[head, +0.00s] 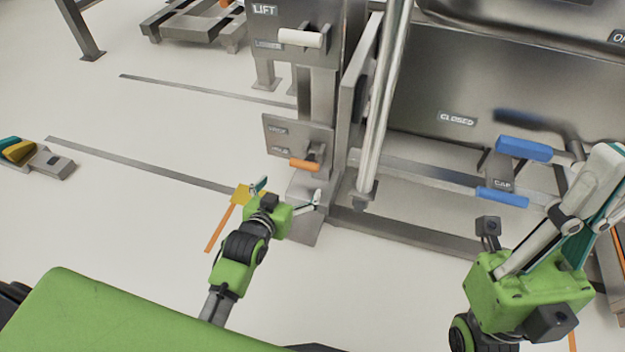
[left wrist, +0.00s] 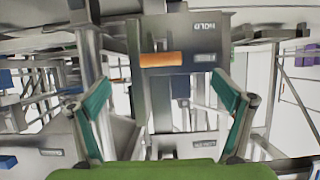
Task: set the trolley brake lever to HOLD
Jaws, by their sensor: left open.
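The brake lever has an orange handle (head: 304,165) and sits low on a grey label panel (head: 279,138) on the trolley post. The handle also shows in the left wrist view (left wrist: 160,59), near the middle. A HOLD label (left wrist: 207,25) reads upside down there, with a second, unclear label below it. My left gripper (head: 290,189) is open and empty, its fingers spread just below and in front of the lever. In the wrist view its teal-padded fingers stand either side of the handle, apart from it. My right gripper (head: 590,200) is at the far right; its opening is unclear.
A white-handled lever (head: 301,38) under a LIFT label is higher on the post. A large metal bin (head: 480,80) with a CLOSED label and blue handles (head: 524,148) stand right. The floor at left is mostly clear.

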